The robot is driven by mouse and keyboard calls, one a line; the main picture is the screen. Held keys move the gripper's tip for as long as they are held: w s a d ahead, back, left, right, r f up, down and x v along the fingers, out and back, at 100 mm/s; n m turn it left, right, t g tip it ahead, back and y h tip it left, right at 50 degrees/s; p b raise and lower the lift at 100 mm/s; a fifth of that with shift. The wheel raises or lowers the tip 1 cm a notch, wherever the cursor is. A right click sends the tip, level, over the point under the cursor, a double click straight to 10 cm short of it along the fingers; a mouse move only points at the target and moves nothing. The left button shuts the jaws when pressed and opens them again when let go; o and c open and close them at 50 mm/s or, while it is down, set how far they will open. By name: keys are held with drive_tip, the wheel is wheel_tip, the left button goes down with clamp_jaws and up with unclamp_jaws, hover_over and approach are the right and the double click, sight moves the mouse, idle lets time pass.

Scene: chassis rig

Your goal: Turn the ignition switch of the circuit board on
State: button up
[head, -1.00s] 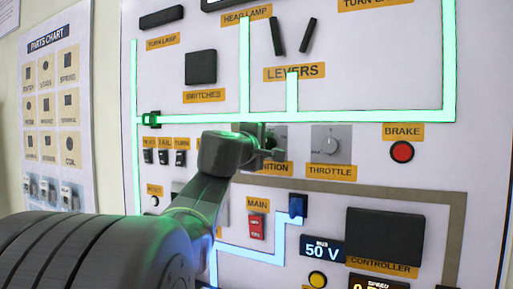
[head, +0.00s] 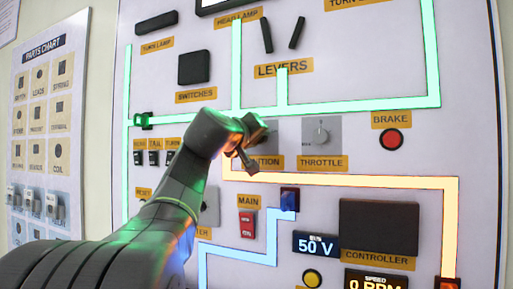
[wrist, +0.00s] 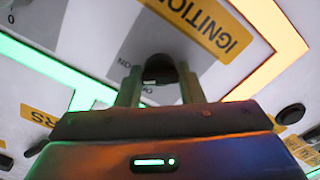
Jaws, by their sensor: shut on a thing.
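The ignition switch is a dark knob (wrist: 160,67) on a grey plate (wrist: 150,45), beside the yellow IGNITION label (wrist: 205,22) in the wrist view. My gripper (wrist: 160,88) is shut on the knob, one finger on each side of it. In the head view my gripper (head: 252,142) is at the ignition plate and tilted, hiding the knob and part of the label (head: 266,162). An orange lit line (head: 350,181) runs on the circuit board (head: 365,60) below the ignition and throttle labels.
The levers (head: 282,35) are above. The red main switch (head: 247,224) and the controller box (head: 379,228) are below.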

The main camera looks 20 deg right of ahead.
drive_tip(key=shift+f+m+b, duration=0.15)
drive_tip(key=shift+m+b, duration=0.35)
drive_tip(key=shift+m, duration=0.4)
drive_tip(key=o, duration=0.9)
drive_tip(key=b+v, duration=0.1)
drive_tip(key=v, duration=1.2)
drive_tip(key=shift+s+a, duration=0.25)
drive_tip(key=shift+s, duration=0.05)
drive_tip(key=shift+w+d, duration=0.1)
